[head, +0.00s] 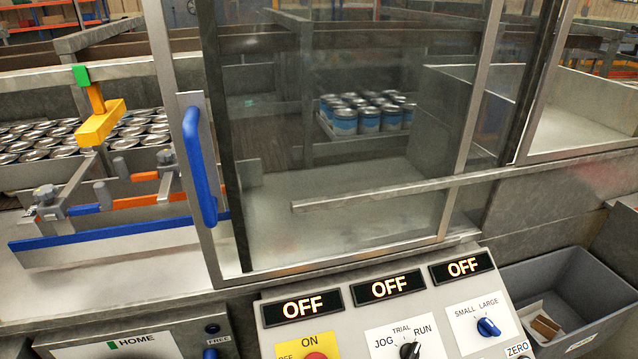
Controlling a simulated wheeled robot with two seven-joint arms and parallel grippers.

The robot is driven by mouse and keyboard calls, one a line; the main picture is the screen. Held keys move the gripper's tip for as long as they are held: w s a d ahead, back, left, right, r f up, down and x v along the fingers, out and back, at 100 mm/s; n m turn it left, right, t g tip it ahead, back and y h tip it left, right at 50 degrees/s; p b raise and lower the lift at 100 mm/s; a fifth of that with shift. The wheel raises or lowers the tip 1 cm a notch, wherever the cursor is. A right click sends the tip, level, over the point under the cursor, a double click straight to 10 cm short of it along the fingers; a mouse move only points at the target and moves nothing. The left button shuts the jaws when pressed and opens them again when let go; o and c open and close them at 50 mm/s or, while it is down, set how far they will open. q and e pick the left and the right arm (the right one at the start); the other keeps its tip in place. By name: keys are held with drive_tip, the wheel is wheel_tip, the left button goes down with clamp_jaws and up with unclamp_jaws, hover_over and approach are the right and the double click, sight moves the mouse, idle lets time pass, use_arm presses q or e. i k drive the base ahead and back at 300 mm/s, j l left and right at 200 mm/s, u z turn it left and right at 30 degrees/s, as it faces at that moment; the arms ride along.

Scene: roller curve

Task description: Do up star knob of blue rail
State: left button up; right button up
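The blue rail (120,237) runs along the front left of the machine, a long bar with a blue top edge. Its right part passes behind the door frame. A grey star-shaped knob (46,194) sits on a clamp bracket at the rail's left end; whether it is tight or loose cannot be told. A second grey knob (166,157) sits on another bracket further right. An orange rail (150,201) lies behind the blue one. Neither of my grippers is in view.
A clear door with a blue handle (201,165) stands just right of the knobs. A yellow block (101,122) stands above the rails, before many cans (30,143). A control panel (375,300) with OFF displays is in front; a grey bin (570,290) is at right.

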sight(46, 193)
drive_tip(key=u, duration=1.25)
